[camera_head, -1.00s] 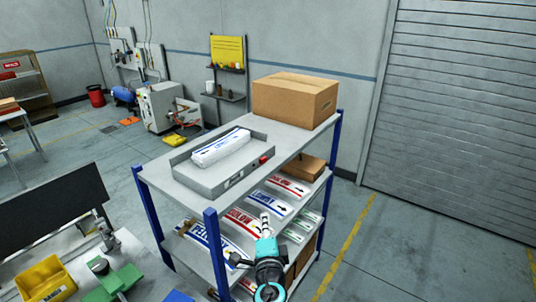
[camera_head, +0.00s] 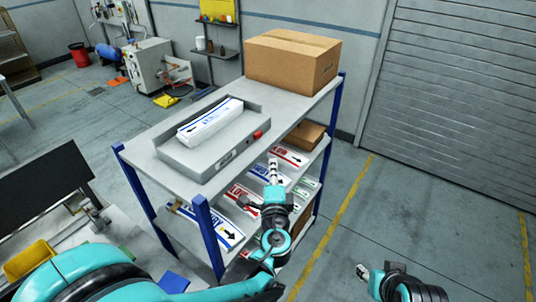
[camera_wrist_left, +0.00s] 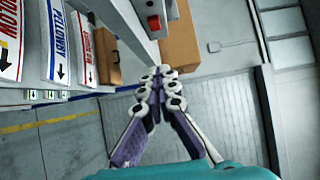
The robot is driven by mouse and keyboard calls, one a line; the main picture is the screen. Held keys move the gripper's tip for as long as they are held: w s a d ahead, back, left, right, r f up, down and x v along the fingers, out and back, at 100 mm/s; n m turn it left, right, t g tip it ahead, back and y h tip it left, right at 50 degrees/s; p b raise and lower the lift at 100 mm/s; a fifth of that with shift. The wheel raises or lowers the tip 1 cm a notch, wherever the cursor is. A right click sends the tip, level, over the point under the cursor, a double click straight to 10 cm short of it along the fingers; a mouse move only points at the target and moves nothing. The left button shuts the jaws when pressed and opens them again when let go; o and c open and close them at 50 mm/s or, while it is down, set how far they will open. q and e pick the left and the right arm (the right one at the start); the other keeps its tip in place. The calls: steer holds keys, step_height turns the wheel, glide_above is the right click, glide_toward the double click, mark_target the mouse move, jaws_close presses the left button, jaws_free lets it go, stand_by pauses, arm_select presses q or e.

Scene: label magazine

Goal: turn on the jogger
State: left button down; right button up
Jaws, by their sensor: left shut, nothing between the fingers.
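The jogger (camera_head: 195,168) is a grey tray-like unit on the top shelf of a rack. A stack of white and blue label sheets (camera_head: 210,121) lies in it. A red rocker switch (camera_head: 258,135) sits on its front side, near the right end. The switch also shows at the top of the left wrist view (camera_wrist_left: 154,23). My left gripper (camera_head: 273,164) is shut and empty, in front of the jogger, a little below and right of the switch in the head view, apart from it. My right gripper (camera_head: 362,270) is low at the right, away from the rack; its fingers are too small to judge.
A large cardboard box (camera_head: 290,64) stands on the top shelf behind the jogger. Lower shelves hold label stacks (camera_head: 216,226) and a small brown box (camera_head: 304,135). The rack's blue post (camera_head: 208,235) stands left of my left gripper. Floor to the right is clear.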

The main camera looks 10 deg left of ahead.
mark_target(263, 148)
arm_select(q)
steer(key=x, duration=0.3)
steer(key=a+x, duration=0.1)
steer(key=x, duration=0.6)
steer(key=shift+w+a, duration=0.2)
steer(key=shift+a, duration=0.2)
steer(key=shift+w+a, duration=0.25)
steer(key=shift+a, duration=0.35)
steer(key=shift+w+a, duration=0.1)
steer(key=shift+w, duration=0.05)
arm_select(e)
steer(key=shift+r, duration=0.2)
